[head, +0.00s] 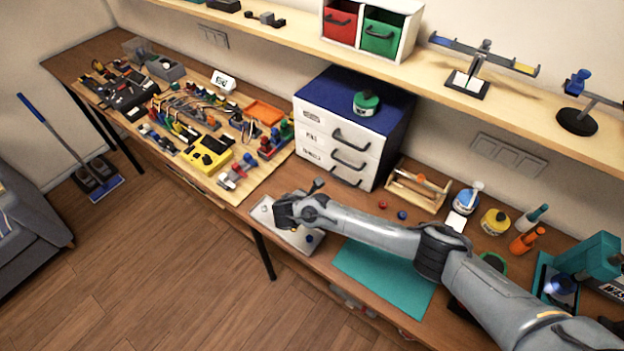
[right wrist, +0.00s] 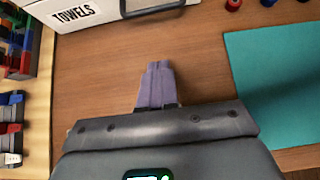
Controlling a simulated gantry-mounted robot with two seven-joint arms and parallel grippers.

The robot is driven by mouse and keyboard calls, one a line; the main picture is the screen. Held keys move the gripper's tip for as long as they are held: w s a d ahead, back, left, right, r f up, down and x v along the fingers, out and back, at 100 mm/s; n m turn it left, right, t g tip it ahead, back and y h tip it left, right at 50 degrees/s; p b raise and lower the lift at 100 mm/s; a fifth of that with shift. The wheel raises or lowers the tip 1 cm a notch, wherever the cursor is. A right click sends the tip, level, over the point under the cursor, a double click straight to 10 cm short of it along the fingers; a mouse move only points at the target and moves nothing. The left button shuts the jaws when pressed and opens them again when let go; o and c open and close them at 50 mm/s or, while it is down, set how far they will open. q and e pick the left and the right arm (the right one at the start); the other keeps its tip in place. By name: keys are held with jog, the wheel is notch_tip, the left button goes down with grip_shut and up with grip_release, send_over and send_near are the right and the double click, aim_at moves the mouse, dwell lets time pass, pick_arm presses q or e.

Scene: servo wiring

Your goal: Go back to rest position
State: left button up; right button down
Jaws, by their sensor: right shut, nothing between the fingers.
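My right arm reaches in from the right over the workbench. Its gripper (head: 318,185) hangs over the bench in front of the drawer cabinet, above the edge of a light tray (head: 305,240). In the right wrist view the gripper's two fingers (right wrist: 157,70) are pressed together with nothing between them, pointing toward the cabinet. My left gripper is not in view. The wiring board (head: 235,185) with several electronic modules, wires and a yellow meter (head: 209,154) lies to the left of the gripper, apart from it.
The drawer cabinet (head: 335,150) stands right behind the gripper; its drawer marked TOWELS (right wrist: 85,14) shows too. A teal mat (head: 385,278) lies beneath my forearm. A wooden caddy (head: 416,187), bottles and a teal machine (head: 590,258) stand to the right. A shelf (head: 400,65) runs above.

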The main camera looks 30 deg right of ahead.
jog(key=s+a+f+m+y, duration=0.1)
jog(key=s+a, duration=0.2)
jog(key=s+a+f+m+y, duration=0.1)
jog(key=s+a+f, duration=0.1)
jog(key=s+a, duration=0.1)
jog(key=s+a+f+m+y, duration=0.1)
jog(key=s+a+y, duration=0.1)
jog(key=a, duration=0.3)
jog(key=shift+s+a+f, duration=0.15)
jog(key=shift+s+f, duration=0.1)
jog(key=shift+s, duration=0.45)
jog(key=s+a+r+m+y, duration=0.2)
jog(key=s+m+y, duration=0.1)
jog(key=s+m, duration=0.3)
jog(key=s+a+r+m+y, duration=0.15)
jog(key=s+m, duration=0.25)
jog(key=s, duration=0.5)
jog(key=s+d+r+m, duration=0.5)
jog(key=s+d+m, duration=0.2)
jog(key=s+m, duration=0.1)
notch_tip(320, 180, up, 18)
jog(key=p, duration=1.8)
jog(key=shift+s+d+r+y+p, duration=0.15)
jog(key=shift+d+y+p, duration=0.05)
jog(key=shift+y+p, duration=0.2)
